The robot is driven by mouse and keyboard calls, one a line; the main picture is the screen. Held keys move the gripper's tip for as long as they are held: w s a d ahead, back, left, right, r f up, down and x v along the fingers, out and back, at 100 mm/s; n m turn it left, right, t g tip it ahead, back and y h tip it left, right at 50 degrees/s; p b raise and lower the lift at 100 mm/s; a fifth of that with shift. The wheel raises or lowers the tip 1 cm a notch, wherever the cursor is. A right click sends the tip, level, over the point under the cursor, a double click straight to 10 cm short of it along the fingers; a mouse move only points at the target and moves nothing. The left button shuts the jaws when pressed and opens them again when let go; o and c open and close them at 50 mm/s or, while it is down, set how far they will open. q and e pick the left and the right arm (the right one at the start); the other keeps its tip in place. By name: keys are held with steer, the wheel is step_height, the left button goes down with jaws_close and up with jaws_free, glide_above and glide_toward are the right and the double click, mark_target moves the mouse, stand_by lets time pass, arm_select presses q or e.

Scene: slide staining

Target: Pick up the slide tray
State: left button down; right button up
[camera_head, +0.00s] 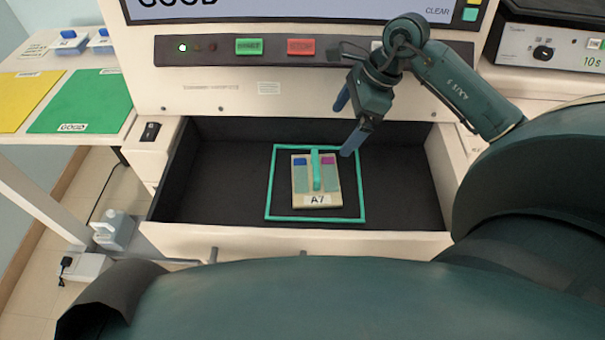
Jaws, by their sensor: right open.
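The slide tray (316,190) is a small beige tray labelled A7, with a raised teal handle (316,168) along its middle. A slide with a blue end lies on its left and one with a magenta end on its right. It sits inside a teal square outline on the dark floor of an open drawer (220,180). My right gripper (348,120) hangs above the drawer's back right part, up and right of the tray. Its blue fingers are apart with nothing between them. My left gripper is out of view.
A machine front with a green button (249,46) and red button (301,47) rises behind the drawer. A side table at left holds yellow (25,98) and green (82,100) mats. A dial box (550,55) stands at right. The drawer floor around the tray is clear.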

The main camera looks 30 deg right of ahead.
mark_target(317, 163)
steer(key=x, duration=1.4)
steer(key=shift+s+a, duration=0.1)
steer(key=shift+s, duration=0.05)
steer(key=shift+c, duration=0.6)
steer(key=shift+r, duration=0.1)
steer(key=c, duration=0.9)
